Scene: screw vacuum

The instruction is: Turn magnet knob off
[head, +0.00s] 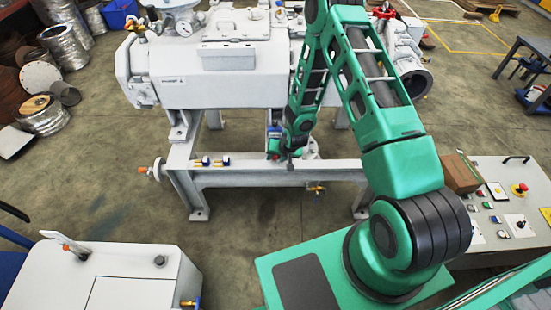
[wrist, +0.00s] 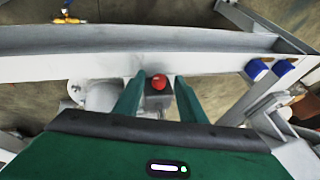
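A small red round knob (wrist: 159,82) sits on a dark grey block by the grey frame beam (wrist: 215,63) in the wrist view. I take it for the magnet knob; no label shows. My gripper (wrist: 159,78) is open, with its two green fingers apart, one on each side of the red knob in the picture. I cannot tell whether the fingers touch it. In the head view my gripper (head: 284,156) is low at the beam, under the grey machine body (head: 225,80). The red knob is hard to make out there.
A yellow valve (head: 315,189) hangs below the beam's right part. A control panel (head: 500,205) stands at the right.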

